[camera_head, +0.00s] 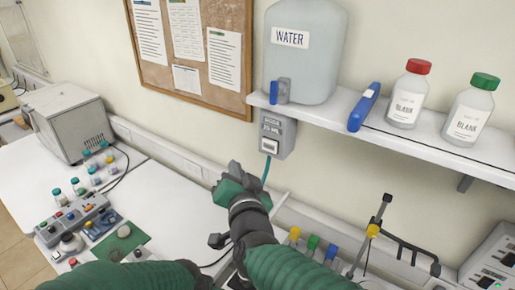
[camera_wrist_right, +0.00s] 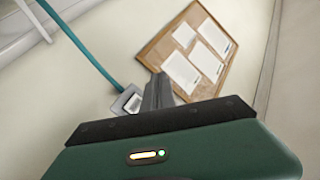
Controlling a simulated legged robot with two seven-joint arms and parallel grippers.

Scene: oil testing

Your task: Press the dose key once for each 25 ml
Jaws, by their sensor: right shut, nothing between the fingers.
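The grey dose unit (camera_head: 278,136) hangs under the shelf below the water tank (camera_head: 305,65), with a label reading about 25 ML. Its pale dose key (camera_head: 269,146) is low on its front face. The key also shows in the right wrist view (camera_wrist_right: 132,103), just left of my fingers. My right gripper (camera_head: 235,168) is shut and empty, to the lower left of the key. Its closed fingers (camera_wrist_right: 158,92) point toward the unit, and a gap shows between them and the key in the head view. My left arm shows at the bottom edge; its gripper cannot be made out.
A teal hose (camera_head: 266,171) hangs from the unit beside my right gripper. The shelf (camera_head: 420,142) carries a blue handheld tool (camera_head: 364,107), a red-capped bottle (camera_head: 409,94) and a green-capped bottle (camera_head: 470,108). A stand (camera_head: 378,215) and coloured-top items are right of my arm.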

